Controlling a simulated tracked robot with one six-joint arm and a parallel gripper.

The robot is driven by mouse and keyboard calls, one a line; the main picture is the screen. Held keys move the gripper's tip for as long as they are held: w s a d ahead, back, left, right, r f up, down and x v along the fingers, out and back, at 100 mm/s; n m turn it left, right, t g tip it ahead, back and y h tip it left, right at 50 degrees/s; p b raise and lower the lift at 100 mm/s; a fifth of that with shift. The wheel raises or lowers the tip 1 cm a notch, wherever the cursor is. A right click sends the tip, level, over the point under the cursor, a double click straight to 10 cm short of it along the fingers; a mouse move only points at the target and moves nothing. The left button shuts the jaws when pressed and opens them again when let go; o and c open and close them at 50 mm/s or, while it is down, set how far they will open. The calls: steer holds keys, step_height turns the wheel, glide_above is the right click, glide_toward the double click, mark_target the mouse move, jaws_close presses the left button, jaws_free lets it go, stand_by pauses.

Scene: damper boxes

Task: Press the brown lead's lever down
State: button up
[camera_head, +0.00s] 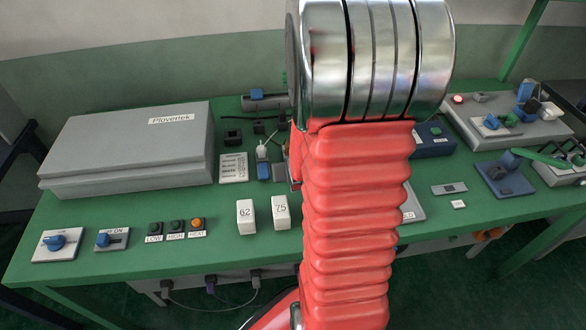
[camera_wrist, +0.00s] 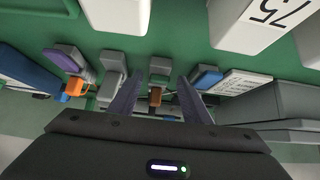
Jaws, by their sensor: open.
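My gripper (camera_wrist: 158,88) is open in the wrist view, its two dark fingers pointing at a row of small grey terminal blocks. One grey block (camera_wrist: 160,68) stands between and beyond the fingertips, with a small brown part (camera_wrist: 155,97) on its near side. I cannot tell whether this brown part is the lever or the lead, or whether a finger touches it. Neighbouring blocks carry a purple lever (camera_wrist: 62,60) with an orange part and a blue lever (camera_wrist: 207,77). In the head view my arm hides the gripper and part of the row; a blue part (camera_head: 263,171) still shows.
A printed label plate (camera_head: 233,168) lies beside the row. White blocks marked 62 (camera_head: 246,217) and 75 (camera_head: 281,212) stand in front. A large grey case (camera_head: 130,145) is at left. Green table is clear between the switches and the case.

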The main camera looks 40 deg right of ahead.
step_height(320, 180, up, 10)
stand_by(1.2)
stand_by(0.4)
steer(key=s+a+r+g+y, duration=0.1)
steer(key=s+r+g, duration=0.1)
steer(key=s+a+r+g+y, duration=0.1)
steer(key=shift+s+a+g+y, duration=0.3)
steer(key=shift+s, duration=0.05)
stand_by(0.3)
steer(key=shift+f, duration=0.2)
steer(key=shift+x, duration=6.8)
